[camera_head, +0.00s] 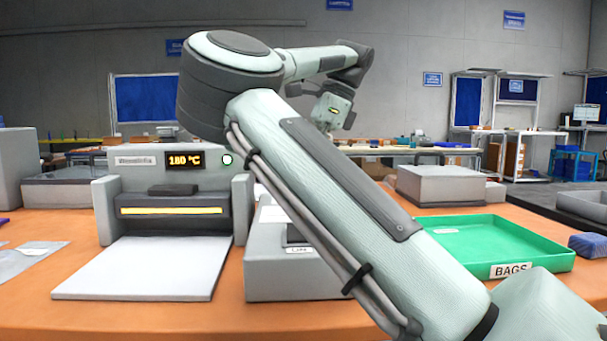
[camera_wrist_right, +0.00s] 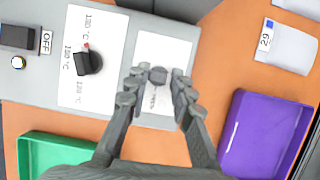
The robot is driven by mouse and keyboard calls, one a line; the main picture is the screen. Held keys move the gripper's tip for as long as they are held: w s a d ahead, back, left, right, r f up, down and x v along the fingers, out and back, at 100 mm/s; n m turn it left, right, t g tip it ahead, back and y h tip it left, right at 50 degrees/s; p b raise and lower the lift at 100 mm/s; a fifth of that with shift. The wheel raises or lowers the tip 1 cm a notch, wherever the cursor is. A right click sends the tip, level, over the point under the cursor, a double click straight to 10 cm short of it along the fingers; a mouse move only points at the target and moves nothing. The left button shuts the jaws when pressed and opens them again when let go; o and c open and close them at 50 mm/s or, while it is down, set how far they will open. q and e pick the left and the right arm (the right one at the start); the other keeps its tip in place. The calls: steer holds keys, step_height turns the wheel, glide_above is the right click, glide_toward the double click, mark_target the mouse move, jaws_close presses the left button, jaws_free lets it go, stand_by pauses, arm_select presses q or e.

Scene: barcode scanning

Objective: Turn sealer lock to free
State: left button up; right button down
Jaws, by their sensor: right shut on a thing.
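The sealer (camera_head: 135,185) stands at the left of the table in the head view, with a lit 180 °C display and a green light. In the right wrist view a small dark lock knob (camera_wrist_right: 158,74) sits on a white label plate (camera_wrist_right: 155,45) of a grey panel. My right gripper (camera_wrist_right: 156,88) is shut on this knob, one finger at each side. The lettering below the knob is too small and partly covered to read. In the head view my right arm crosses the middle, and its fingertips cannot be made out. My left gripper is out of view.
The panel also carries a temperature dial (camera_wrist_right: 88,62) and an OFF switch (camera_wrist_right: 17,37). A purple tray (camera_wrist_right: 265,130) lies right of the panel in the wrist view. A green BAGS tray (camera_head: 490,240) is on the right in the head view. A grey box (camera_head: 262,265) stands beside the sealer.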

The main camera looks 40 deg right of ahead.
stand_by(0.4)
steer(key=c, duration=1.6)
jaws_free()
steer(key=o, duration=0.3)
steer(key=v, duration=1.2)
